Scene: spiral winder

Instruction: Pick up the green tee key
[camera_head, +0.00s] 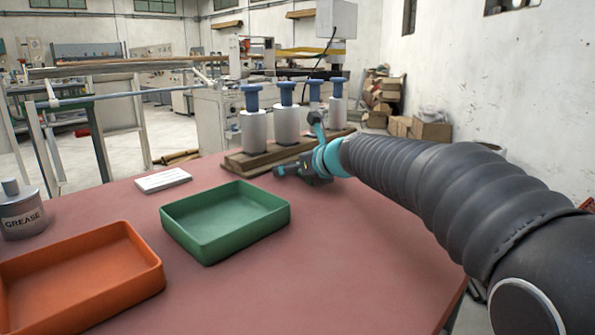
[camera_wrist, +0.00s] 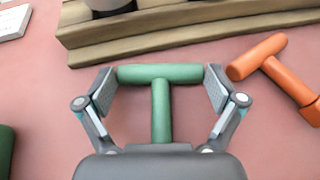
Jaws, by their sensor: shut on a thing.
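The green tee key (camera_wrist: 161,73) lies across the middle of the wrist view, its crossbar spanning the space between the two finger pads and its stem pointing back toward the palm. My gripper (camera_wrist: 160,88) is shut on the crossbar, one pad at each end. In the head view my gripper (camera_head: 303,171) is low over the red table, in front of the wooden stand; the green key cannot be made out there. An orange tee key (camera_wrist: 272,68) lies just right of my gripper in the wrist view.
The wooden stand (camera_wrist: 182,35) with several blue-topped cylinders (camera_head: 286,123) is close beyond my gripper. A green tray (camera_head: 208,246), an orange tray (camera_head: 82,290), a white label block (camera_head: 163,180) and a grease can (camera_head: 22,212) stand to the left. The table's front middle is clear.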

